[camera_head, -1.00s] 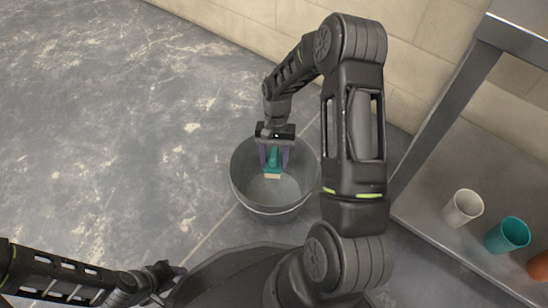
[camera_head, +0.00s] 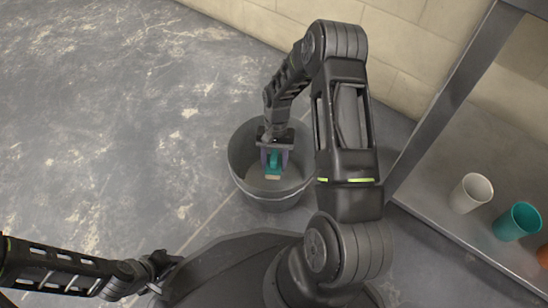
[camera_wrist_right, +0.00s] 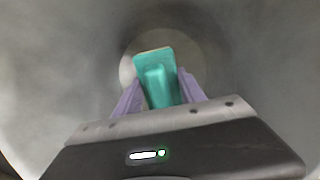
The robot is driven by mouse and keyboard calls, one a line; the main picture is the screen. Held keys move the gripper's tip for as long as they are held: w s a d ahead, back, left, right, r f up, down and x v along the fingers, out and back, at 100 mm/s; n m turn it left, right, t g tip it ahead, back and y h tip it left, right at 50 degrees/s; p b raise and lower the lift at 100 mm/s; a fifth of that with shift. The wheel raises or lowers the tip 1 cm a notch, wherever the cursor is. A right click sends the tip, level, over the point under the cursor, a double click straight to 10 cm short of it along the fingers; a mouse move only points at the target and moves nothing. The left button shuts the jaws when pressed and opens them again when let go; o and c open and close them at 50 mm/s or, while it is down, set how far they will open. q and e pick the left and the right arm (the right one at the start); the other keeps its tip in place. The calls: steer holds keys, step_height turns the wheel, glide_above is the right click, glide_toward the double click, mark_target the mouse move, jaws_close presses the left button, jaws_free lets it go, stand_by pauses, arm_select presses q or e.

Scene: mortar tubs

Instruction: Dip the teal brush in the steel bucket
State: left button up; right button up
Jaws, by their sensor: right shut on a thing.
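The steel bucket (camera_head: 238,165) stands on the floor in the middle of the head view. My right gripper (camera_head: 273,165) reaches down into its mouth, shut on the teal brush (camera_head: 273,160). The brush points down, with its pale bristle end lowest. In the right wrist view the teal brush (camera_wrist_right: 158,82) sits between the purple fingers, with the grey bucket wall (camera_wrist_right: 50,70) all round it. I cannot tell whether the bristles touch the bottom. My left gripper (camera_head: 168,270) is at the lower left, away from the bucket; its finger opening is unclear.
A metal shelf (camera_head: 440,215) stands at the right, with a white cup (camera_head: 471,193), a teal cup (camera_head: 517,222) and an orange cup (camera_head: 543,257) on it. A block wall (camera_head: 400,60) runs behind. The grey floor (camera_head: 110,110) at the left is clear.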

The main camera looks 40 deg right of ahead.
steer(key=shift+f, duration=0.7)
steer(key=shift+m, duration=0.5)
steer(key=w+a+r+p, duration=0.1)
steer(key=w+r, duration=0.1)
steer(key=r, duration=0.4)
steer(key=w+a+r, duration=0.2)
steer(key=r, duration=0.4)
steer(key=w+a+r+p, duration=0.1)
steer(key=w+a+r, duration=0.1)
steer(key=r, duration=0.4)
steer(key=shift+a+p, duration=0.1)
steer(key=shift+p, duration=0.2)
steer(key=shift+m, duration=0.6)
steer(key=a+r, duration=0.2)
steer(key=r, duration=0.4)
steer(key=a+r+p, duration=0.1)
steer(key=a+r, duration=0.2)
steer(key=r, duration=0.3)
steer(key=a+r+p, duration=0.1)
steer(key=a+r, duration=0.1)
steer(key=r, duration=0.5)
steer(key=shift+s+a, duration=0.3)
